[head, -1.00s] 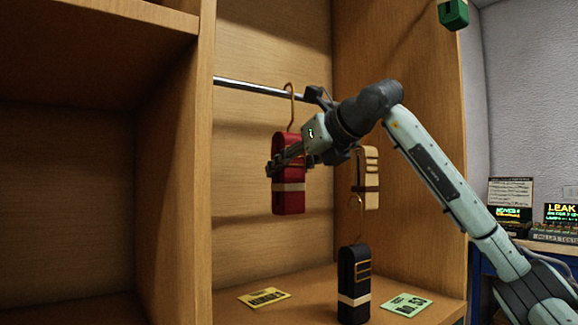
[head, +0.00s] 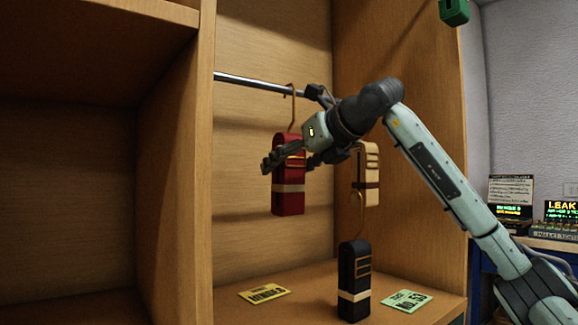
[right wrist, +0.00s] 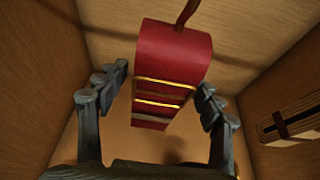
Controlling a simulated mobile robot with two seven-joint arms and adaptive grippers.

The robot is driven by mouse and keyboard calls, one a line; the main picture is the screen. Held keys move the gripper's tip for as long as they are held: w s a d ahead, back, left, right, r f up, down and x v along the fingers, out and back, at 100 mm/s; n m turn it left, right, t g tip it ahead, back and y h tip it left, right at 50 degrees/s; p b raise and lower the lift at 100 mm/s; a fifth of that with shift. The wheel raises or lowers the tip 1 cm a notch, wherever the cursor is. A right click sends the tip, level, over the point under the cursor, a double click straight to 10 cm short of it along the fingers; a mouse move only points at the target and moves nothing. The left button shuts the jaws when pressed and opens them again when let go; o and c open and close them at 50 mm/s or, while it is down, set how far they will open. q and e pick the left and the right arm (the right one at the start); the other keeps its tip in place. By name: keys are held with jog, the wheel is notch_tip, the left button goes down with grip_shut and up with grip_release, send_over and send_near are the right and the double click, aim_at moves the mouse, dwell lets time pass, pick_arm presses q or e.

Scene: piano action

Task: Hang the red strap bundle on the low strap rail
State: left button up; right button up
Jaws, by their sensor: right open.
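The red strap bundle (head: 289,200) hangs upright with a pale band around it. Its brown hook (head: 292,110) reaches up to the metal strap rail (head: 250,84) and appears to loop over it. My right gripper (head: 291,158) is open at the bundle's upper part, with fingers spread to either side. The rail's right part is hidden behind my right arm. My left gripper is not in view.
A cream bundle (head: 372,190) is right of the red one, its top partly hidden by my arm. A dark bundle (head: 348,260) is lower, near the yellow card (head: 263,292) and green card (head: 406,301) on the shelf. A wooden divider (head: 175,180) stands left.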

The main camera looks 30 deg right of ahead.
jog(key=v, duration=1.2)
jog(key=shift+s+f, duration=0.1)
